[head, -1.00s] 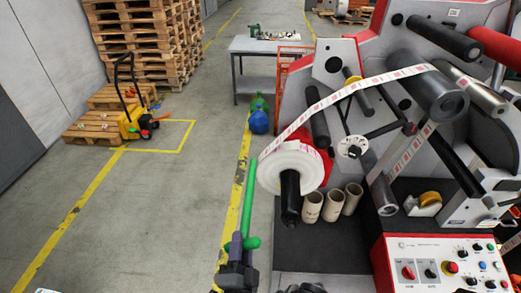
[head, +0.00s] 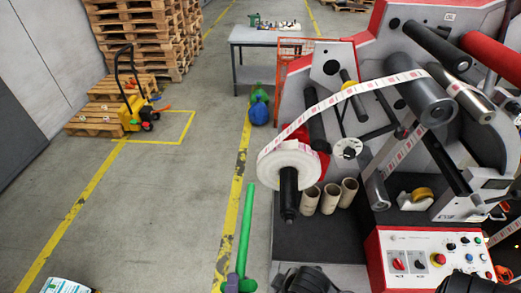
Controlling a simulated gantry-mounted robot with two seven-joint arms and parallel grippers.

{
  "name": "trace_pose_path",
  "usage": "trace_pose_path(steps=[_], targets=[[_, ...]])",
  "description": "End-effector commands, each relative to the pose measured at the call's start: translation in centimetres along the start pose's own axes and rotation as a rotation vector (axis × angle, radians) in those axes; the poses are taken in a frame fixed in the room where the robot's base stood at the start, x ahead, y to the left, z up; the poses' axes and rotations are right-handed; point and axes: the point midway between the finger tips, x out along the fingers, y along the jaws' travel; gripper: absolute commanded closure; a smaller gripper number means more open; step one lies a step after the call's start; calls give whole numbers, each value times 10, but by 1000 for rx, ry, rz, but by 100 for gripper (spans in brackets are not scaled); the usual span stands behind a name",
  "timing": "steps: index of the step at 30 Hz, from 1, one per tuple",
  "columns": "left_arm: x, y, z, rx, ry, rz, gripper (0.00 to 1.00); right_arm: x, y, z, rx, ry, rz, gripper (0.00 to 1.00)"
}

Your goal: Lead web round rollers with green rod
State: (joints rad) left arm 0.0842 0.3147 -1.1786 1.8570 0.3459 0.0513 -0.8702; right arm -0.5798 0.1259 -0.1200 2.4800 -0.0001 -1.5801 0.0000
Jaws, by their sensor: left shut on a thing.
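The printed web (head: 345,93) is a white strip with red marks. It arches from the white label roll (head: 290,162) on its black spindle up to the large grey roller (head: 420,97). A lower stretch of web (head: 398,148) slants down from near that roller toward a smaller grey roller (head: 376,191). The green rod (head: 246,232) stands near upright in front of the machine's left side, apart from the web. My left gripper (head: 232,286) is shut on the rod's lower end at the bottom edge, mostly cut off. My right gripper is not clearly seen.
A control panel (head: 431,256) with buttons sits at the lower right. Several cardboard cores (head: 330,198) and a tape dispenser (head: 416,200) stand on the dark bench (head: 325,236). Open floor (head: 180,215) lies to the left, with a pallet truck (head: 132,104) beyond.

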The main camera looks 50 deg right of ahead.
Motion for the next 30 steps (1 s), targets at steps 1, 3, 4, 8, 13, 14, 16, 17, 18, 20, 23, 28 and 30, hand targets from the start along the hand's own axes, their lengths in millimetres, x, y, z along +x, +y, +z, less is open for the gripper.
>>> trace_pose_path(steps=[1,3,4,8,13,14,16,17,18,20,23,28,30], targets=[[-6,-3,-1,0,-1,2,100,-5,0,-2,0,0,0,28],[-15,-5,-2,0,-1,1,100,-9,0,-3,0,0,0,28],[-18,-5,-2,0,-1,1,100,-10,0,-3,0,0,0,28],[-34,-7,-2,1,-2,1,100,-16,0,-5,1,0,-1,28],[-53,-10,-3,1,-2,0,100,-24,0,-8,4,0,-3,28],[-57,-10,-2,1,-2,1,100,-25,0,-8,4,0,-3,28],[-65,-11,-3,1,-2,1,100,-28,0,-9,6,1,-5,28],[-69,-12,-3,1,-2,1,100,-29,0,-10,6,1,-5,28],[-73,-12,-4,1,-2,1,100,-31,0,-10,7,1,-6,28],[-80,-13,-4,1,-2,1,100,-33,-1,-11,8,1,-6,28],[-89,-14,-4,1,-1,1,100,-36,-1,-12,8,1,-7,28],[-97,-15,-4,1,0,-1,100,-37,-1,-12,8,1,-7,28],[-98,-15,-4,1,0,-1,100,-37,-1,-12,8,1,-7,28]])
